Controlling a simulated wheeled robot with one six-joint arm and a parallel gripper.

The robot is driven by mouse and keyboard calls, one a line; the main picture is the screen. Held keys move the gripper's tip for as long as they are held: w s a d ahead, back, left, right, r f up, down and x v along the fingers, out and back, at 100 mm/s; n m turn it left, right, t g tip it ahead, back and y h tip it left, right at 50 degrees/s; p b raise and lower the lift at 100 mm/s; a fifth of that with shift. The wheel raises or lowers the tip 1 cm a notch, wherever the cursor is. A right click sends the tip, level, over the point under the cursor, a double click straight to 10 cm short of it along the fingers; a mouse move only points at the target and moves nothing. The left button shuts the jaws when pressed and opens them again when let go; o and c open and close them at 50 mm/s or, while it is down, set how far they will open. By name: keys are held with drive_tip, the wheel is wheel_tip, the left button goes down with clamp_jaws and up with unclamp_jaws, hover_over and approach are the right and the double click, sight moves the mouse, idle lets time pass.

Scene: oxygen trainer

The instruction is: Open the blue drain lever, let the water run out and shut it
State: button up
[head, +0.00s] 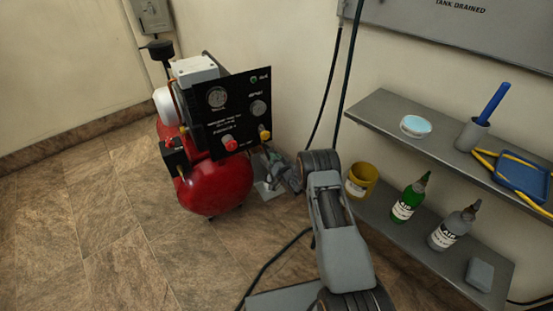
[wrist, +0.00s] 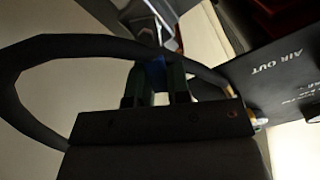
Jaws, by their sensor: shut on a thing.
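A red compressor tank (head: 215,187) stands on the floor at the left of the head view. A black panel (head: 232,112) with gauges and knobs is mounted on it. My gripper (wrist: 157,80) is at the right side of the tank, low, behind the panel's lower corner in the head view. In the wrist view its two dark green fingers are closed on a small blue piece, the blue drain lever (wrist: 157,72). Only a little of the lever shows between the fingers. No running water can be made out.
A black hose (wrist: 22,75) loops close around my gripper in the wrist view. The black panel's edge is near at right. Grey shelves (head: 385,112) with bottles (head: 410,200) and a yellow cup (head: 361,181) stand right of my arm. A wall board (head: 450,25) reads "TANK DRAINED". Floor at left is clear.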

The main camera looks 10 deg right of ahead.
clamp_jaws()
drive_tip(key=shift+d+f+m, duration=0.1)
drive_tip(key=shift+d+m, duration=0.15)
drive_tip(key=shift+m, duration=0.05)
drive_tip(key=shift+w+d+f+m+b, duration=0.25)
drive_tip(key=shift+f+m+b, duration=0.35)
drive_tip(key=shift+m+b, duration=0.95)
drive_tip(key=shift+d+f+m+b, duration=0.4)
drive_tip(key=shift+f+m+b, duration=0.3)
drive_tip(key=shift+m, duration=1.7)
drive_tip(key=shift+w+d+f+m+b, duration=0.15)
drive_tip(key=shift+d+f+m+b, duration=0.3)
drive_tip(key=shift+m+b, duration=1.1)
drive_tip(key=shift+a+f+m+p, duration=0.1)
drive_tip(key=shift+a+m+p, duration=0.05)
drive_tip(key=shift+m+p, duration=0.35)
drive_tip(key=o, duration=0.7)
unclamp_jaws()
drive_tip(key=shift+f, duration=0.1)
